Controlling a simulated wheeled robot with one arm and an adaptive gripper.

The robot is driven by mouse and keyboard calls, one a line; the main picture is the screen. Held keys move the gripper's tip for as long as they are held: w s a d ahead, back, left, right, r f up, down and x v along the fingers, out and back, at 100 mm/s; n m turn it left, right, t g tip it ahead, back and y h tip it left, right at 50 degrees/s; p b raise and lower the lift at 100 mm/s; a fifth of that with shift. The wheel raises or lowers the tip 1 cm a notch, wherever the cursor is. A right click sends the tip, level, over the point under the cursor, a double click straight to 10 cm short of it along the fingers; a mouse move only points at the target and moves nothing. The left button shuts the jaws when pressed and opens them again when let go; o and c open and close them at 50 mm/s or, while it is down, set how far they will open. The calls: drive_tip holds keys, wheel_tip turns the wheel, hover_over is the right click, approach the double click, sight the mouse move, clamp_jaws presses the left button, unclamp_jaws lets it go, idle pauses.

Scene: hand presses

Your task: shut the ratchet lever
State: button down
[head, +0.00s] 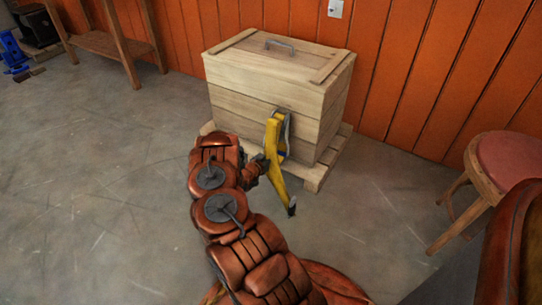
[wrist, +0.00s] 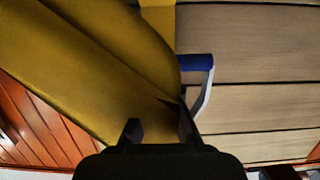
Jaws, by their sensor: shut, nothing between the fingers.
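The yellow ratchet lever (head: 274,168) is mounted on the front of a wooden crate (head: 240,108). It angles down and outward from the crate, ending in a dark tip low in front. A grey metal bracket (head: 287,124) shows behind its upper end. My gripper (head: 262,162) is at the left side of the lever, about mid-length. It is shut with nothing in it; I cannot tell whether it touches the lever. In the wrist view the lever (wrist: 105,60) fills the upper left, close beyond my fingers (wrist: 160,124). A blue part (wrist: 195,62) with a pale curved edge shows beside it.
The crate stands on a low pallet (head: 313,180) against an orange plank wall (head: 420,70). A red-topped stool (head: 505,165) stands at the right. A wooden bench (head: 105,42) and a blue object (head: 13,52) are at the far left. The floor between is clear.

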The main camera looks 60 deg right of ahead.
drive_tip(key=shift+d+r, duration=0.3)
drive_tip(key=shift+d, duration=0.55)
drive_tip(key=shift+a, duration=0.1)
drive_tip(key=f+p+v, duration=0.1)
drive_tip(key=p+v, duration=0.3)
drive_tip(key=v, duration=1)
drive_tip(key=shift+a, duration=0.6)
drive_tip(key=shift+w, duration=0.1)
